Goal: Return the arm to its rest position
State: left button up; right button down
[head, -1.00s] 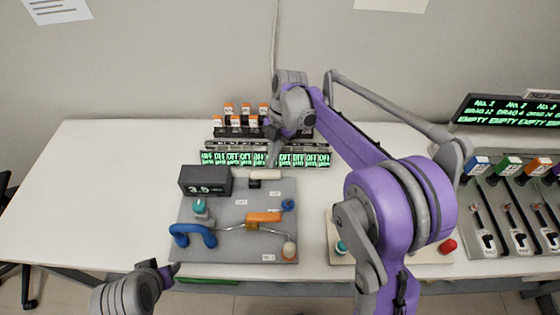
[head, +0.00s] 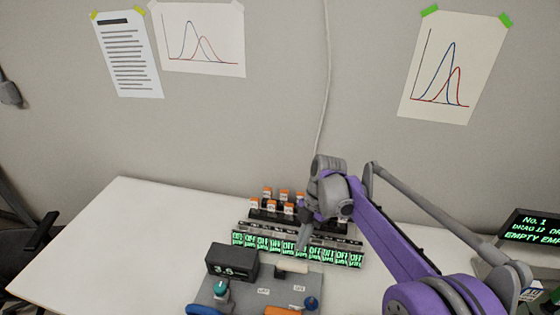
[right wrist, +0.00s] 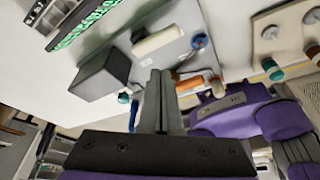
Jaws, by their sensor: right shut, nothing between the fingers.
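My right arm (head: 375,220) comes in from the lower right of the head view and reaches over the white table. Its gripper (head: 303,243) points down in front of the row of green OFF displays (head: 275,248), near the back edge of the grey panel. Whether it touches anything there, I cannot tell. In the right wrist view the two fingers (right wrist: 160,75) are together, with nothing between them. My left arm and gripper are not in the head view.
The grey panel (head: 245,288) carries a dark box with a number display (head: 232,262) and a teal knob (head: 221,290). Orange-topped vials (head: 284,196) stand in racks behind the displays. A display unit (head: 535,228) stands at the right. The table's left part (head: 120,235) is clear.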

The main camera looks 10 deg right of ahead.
jog(key=s+d+f+m+t+h, duration=0.1)
jog(key=s+m+t, duration=0.3)
jog(key=s+m, duration=0.6)
jog(key=s+d+f+m+t+h, duration=0.1)
jog(key=s+d+m+t, duration=0.3)
jog(key=s+m, duration=0.7)
jog(key=m+h, duration=0.1)
jog(key=m, duration=0.3)
